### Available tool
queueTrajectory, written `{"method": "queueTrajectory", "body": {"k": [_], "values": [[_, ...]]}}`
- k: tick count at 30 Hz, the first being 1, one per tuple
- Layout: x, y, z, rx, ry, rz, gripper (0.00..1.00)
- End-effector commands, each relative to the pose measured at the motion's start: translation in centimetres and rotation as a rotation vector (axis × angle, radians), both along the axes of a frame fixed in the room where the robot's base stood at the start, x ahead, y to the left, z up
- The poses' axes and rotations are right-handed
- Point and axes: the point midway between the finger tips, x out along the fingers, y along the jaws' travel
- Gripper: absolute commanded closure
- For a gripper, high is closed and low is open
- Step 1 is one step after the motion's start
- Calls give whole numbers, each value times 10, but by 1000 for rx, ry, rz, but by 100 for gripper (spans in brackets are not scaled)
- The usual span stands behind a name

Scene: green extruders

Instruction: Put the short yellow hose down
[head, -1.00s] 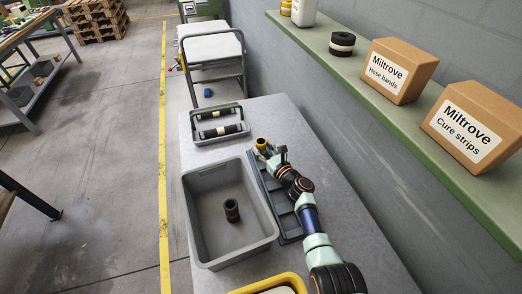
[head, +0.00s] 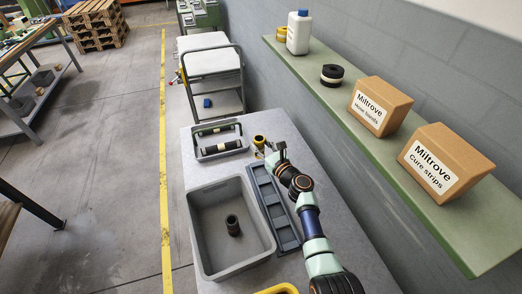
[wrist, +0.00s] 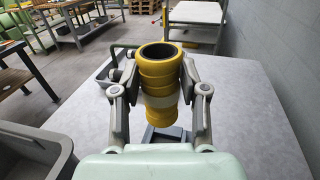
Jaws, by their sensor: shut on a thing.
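The short yellow hose (wrist: 158,76) is a ribbed yellow tube with a dark inside, upright between my fingers in the wrist view. It also shows in the head view (head: 259,141), small, at the far end of the arm. My gripper (wrist: 160,92) is shut on it, one finger on each side. The hose is over the table near the far end of the dark compartment tray (head: 283,219). I cannot tell whether its bottom touches anything, as the gripper body hides what is under it.
A grey bin (head: 206,259) holding a short dark hose (head: 233,225) stands left of the tray. A grey carrier (head: 237,149) with dark rolls is at the far left of the table (head: 295,150). A green shelf (head: 370,140) with boxes runs along the right wall. Table right of the arm is clear.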

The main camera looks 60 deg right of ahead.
Motion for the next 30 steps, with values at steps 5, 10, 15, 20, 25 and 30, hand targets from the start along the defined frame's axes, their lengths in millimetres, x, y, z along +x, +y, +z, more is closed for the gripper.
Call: {"method": "queueTrajectory", "body": {"k": [5,10,15,20,25,30], "values": [[0,0,61,-3,-1,0,100],[0,0,84,0,0,0,100],[0,0,89,0,0,0,100],[0,0,88,0,0,1,100],[-14,8,84,8,2,77,100],[-62,48,74,9,-2,324,100]]}}
